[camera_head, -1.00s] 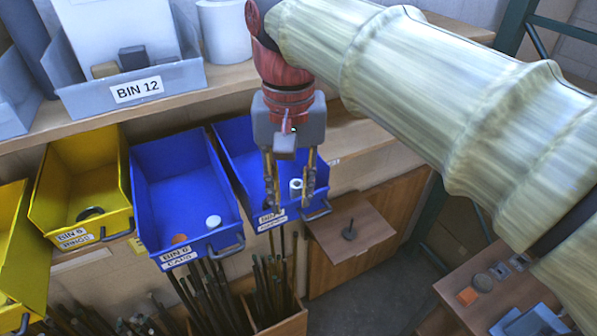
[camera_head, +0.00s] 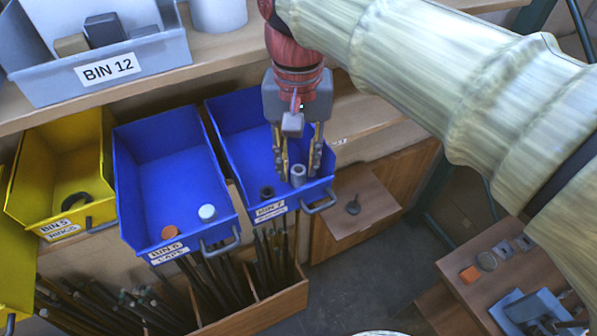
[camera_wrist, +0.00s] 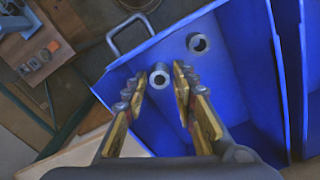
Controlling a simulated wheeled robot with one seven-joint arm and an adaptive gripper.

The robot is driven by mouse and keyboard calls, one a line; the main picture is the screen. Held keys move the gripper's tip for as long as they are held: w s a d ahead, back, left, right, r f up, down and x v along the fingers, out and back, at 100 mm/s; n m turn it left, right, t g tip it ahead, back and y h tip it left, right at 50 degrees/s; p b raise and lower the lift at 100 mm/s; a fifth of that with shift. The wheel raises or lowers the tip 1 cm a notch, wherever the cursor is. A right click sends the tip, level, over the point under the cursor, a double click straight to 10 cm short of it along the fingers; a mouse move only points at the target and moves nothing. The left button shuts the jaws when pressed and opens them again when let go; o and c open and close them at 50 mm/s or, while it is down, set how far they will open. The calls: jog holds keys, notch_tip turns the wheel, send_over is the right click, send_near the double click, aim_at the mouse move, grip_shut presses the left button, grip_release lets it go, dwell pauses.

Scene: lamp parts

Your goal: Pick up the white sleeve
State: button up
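The white sleeve (camera_head: 298,174), a short hollow cylinder that looks pale grey, stands in the front of the blue bin labelled BIN 7 (camera_head: 228,131). My gripper (camera_head: 298,172) is over that bin, pointing down, with its fingers apart. The sleeve shows between the fingertips in the head view. In the wrist view the sleeve (camera_wrist: 160,78) also lies between the open fingertips (camera_wrist: 157,75), with a gap on both sides. I cannot tell exactly how far down the tips reach beside it. A second, darker sleeve (camera_head: 267,192) stands in the same bin and shows in the wrist view (camera_wrist: 198,43).
The bin's walls and front handle (camera_head: 320,203) are close to my gripper. Left of it is blue BIN 6 (camera_head: 165,170) with a white cap (camera_head: 207,212) and an orange cap (camera_head: 170,232). A wooden shelf (camera_head: 215,85) runs behind. Rods (camera_head: 275,260) stand below.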

aim_at(299, 174)
jog(key=shift+f, duration=1.65)
jog(key=shift+c, duration=1.1)
jog(key=c, duration=0.4)
